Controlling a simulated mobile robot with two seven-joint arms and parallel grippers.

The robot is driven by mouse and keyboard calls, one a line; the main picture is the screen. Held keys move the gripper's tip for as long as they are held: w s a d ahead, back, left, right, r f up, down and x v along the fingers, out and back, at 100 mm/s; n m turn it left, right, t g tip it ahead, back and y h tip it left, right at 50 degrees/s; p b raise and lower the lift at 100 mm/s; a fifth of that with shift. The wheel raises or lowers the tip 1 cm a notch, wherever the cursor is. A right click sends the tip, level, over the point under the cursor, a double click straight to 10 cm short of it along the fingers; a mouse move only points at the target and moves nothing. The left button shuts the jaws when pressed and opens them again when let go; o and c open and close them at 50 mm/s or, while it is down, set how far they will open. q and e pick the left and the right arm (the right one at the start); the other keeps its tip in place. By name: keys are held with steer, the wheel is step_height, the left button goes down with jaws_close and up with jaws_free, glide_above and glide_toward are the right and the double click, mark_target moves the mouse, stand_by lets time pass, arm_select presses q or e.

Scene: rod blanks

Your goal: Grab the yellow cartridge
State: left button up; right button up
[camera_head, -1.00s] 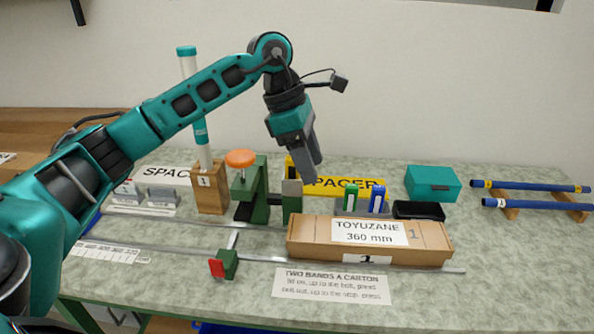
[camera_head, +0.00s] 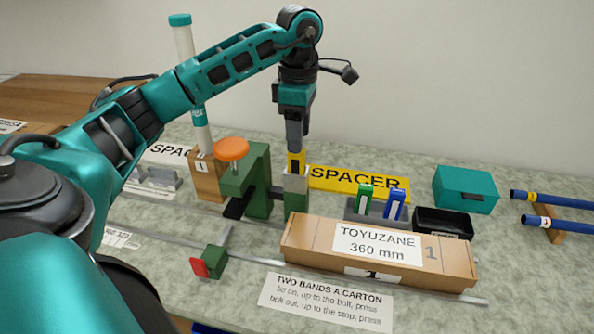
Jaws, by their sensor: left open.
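The yellow cartridge (camera_head: 294,168) stands upright at the grey-topped green block (camera_head: 296,185), beside the green press with the orange knob. Only a narrow yellow part of it shows, with a dark patch on it. My left gripper (camera_head: 296,147) points straight down right over the cartridge, its fingertips at the cartridge's top. The jaws are open; the gap between them is hard to see from here. The cartridge's lower part is hidden. My right gripper is not in view.
The green press (camera_head: 258,180) with its orange knob stands close to the left. A TOYUZANE carton (camera_head: 300,240) lies in front. Green (camera_head: 364,200) and blue (camera_head: 394,205) cartridges stand in a grey holder to the right. A yellow SPACER sign (camera_head: 335,178) is behind.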

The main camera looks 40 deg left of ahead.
mark_target(297, 170)
arm_select(q)
steer(key=f, duration=0.5)
steer(key=shift+s, duration=0.3)
steer(key=shift+f, duration=0.25)
steer(key=shift+c, duration=0.3)
jaws_close()
steer(key=shift+r, duration=0.15)
